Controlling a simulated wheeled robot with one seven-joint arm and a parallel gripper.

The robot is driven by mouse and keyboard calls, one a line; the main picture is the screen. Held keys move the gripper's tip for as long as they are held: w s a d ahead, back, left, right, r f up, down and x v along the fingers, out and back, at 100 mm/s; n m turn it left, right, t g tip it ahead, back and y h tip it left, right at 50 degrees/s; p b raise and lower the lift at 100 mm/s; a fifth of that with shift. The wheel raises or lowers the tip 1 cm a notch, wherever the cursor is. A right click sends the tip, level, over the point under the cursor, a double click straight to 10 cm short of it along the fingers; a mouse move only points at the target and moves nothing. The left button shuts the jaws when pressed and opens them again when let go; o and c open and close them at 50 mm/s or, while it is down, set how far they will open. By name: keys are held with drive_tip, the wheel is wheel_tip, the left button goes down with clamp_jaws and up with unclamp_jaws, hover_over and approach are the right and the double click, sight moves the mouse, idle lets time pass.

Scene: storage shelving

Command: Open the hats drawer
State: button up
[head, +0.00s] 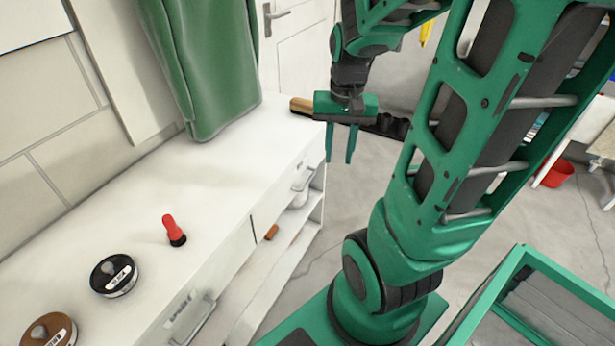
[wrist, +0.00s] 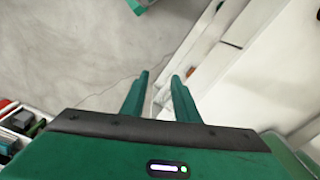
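A white cabinet (head: 215,180) has drawers along its front. The nearer drawer has a metal handle (head: 196,322) and a small label (head: 180,308). The farther drawer has a similar handle (head: 303,180). The label writing is too small to read, so I cannot tell which is the hats drawer. Both drawers look shut. In the wrist view the open fingers (wrist: 159,76) show with the white cabinet front (wrist: 230,70) on the right.
On the cabinet top stand a red-and-black object (head: 173,230), a dark round tin (head: 114,275) and a brown round tin (head: 48,332). A green cloth (head: 210,70) hangs behind. An open shelf (head: 285,250) lies under the drawers. Grey floor (head: 345,200) in front is clear.

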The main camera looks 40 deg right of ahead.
drive_tip(key=w+d+f+m, duration=0.35)
drive_tip(key=w+f, duration=0.35)
drive_tip(key=w, duration=0.3)
drive_tip(key=m+t+y, duration=0.1)
drive_tip(key=t, duration=0.1)
approach(308, 181)
drive_tip(key=x, duration=0.7)
drive_tip(key=shift+w+f, duration=0.15)
drive_tip(key=shift+f, duration=0.05)
clamp_jaws()
